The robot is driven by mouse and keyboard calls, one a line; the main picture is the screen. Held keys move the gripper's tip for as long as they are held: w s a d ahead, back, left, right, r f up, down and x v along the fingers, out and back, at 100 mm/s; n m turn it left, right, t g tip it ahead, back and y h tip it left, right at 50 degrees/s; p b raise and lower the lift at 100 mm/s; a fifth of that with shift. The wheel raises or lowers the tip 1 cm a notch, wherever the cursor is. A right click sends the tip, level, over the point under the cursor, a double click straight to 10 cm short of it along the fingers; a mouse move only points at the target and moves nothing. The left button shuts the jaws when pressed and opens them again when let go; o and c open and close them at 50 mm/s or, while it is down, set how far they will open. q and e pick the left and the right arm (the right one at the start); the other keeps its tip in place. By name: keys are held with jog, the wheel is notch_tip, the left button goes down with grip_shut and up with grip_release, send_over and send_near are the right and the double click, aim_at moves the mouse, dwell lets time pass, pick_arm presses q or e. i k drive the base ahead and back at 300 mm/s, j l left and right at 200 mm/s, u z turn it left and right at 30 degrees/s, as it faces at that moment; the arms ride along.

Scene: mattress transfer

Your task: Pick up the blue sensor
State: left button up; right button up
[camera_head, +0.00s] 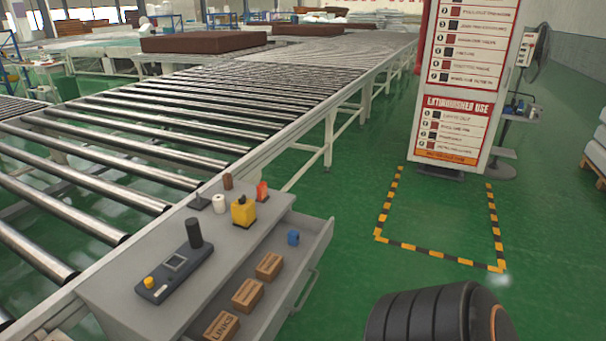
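The blue sensor (293,237) is a small blue block in the open drawer (319,262) of a grey cabinet. It sits toward the drawer's far end, apart from several brown boxes. The cabinet stands beside the roller conveyor. Neither of my grippers shows in the head view. A dark ribbed part of one of my arms shows at the bottom edge, right of the middle, with no fingers visible.
Brown boxes (269,266) line the drawer. The cabinet top (132,285) carries a dark control device (175,273), a yellow item (243,211), a red item (262,192) and a white roll (218,203). A sign board (462,130) stands beyond clear green floor.

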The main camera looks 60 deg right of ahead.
aim_at(293, 236)
jog(key=k+l, duration=0.1)
jog(key=l, duration=1.15)
jog(key=k+l, duration=0.15)
jog(key=l, duration=0.45)
